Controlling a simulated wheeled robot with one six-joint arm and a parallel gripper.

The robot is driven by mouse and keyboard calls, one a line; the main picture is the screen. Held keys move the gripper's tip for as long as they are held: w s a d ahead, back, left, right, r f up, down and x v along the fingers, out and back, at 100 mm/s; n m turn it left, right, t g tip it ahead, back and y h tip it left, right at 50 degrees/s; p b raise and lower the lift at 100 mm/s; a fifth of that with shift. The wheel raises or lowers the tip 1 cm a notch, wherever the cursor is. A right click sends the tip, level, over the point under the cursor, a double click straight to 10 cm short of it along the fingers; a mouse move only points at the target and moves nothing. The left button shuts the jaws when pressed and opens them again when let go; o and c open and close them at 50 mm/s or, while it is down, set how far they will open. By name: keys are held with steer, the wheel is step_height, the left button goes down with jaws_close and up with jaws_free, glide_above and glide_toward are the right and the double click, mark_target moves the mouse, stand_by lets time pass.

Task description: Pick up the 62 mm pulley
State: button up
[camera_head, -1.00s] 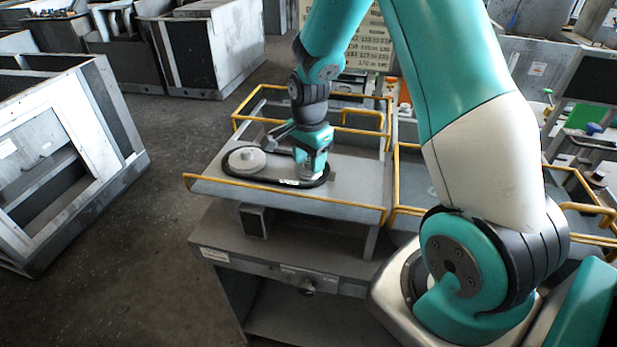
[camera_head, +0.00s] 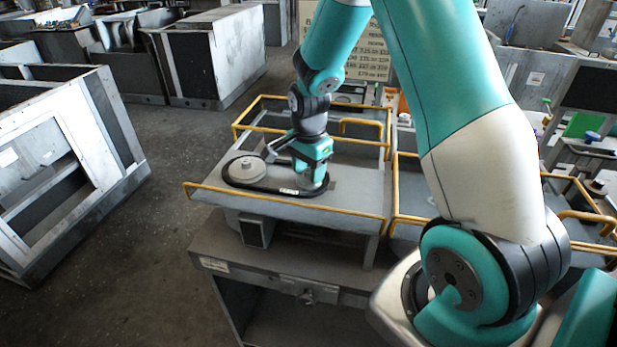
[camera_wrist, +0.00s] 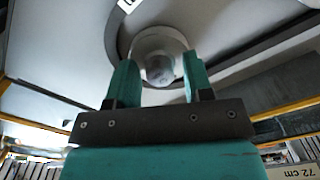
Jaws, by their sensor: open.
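A pale grey pulley with a raised hub (camera_wrist: 160,42) is in the wrist view, between and just beyond my fingertips. In the head view my gripper (camera_head: 312,181) points down over the right end of a black belt (camera_head: 262,191) and mostly hides that pulley. My gripper (camera_wrist: 157,78) is open in the wrist view, with one green finger on each side of the hub. I cannot tell whether the fingers touch it. A larger pale pulley (camera_head: 244,169) lies inside the belt's left end. No size mark is readable on either pulley.
The pulleys and belt lie on a grey tray top (camera_head: 345,198) edged by a yellow rail (camera_head: 290,206). It stands on a grey cabinet (camera_head: 280,270). A sign board (camera_head: 350,40) stands behind.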

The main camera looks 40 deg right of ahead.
mark_target(309, 171)
steer(key=shift+s+f, duration=0.3)
steer(key=shift+f, duration=0.25)
steer(key=shift+c, duration=1.6)
steer(key=shift+r+p, duration=0.4)
steer(key=shift+c, duration=0.6)
steer(key=shift+r, duration=0.2)
steer(key=c, duration=0.4)
steer(key=shift+w+r+p, duration=0.2)
steer(key=shift+r+p, duration=0.85)
steer(key=shift+r, duration=0.15)
step_height(309, 171, up, 5)
steer(key=p, duration=0.4)
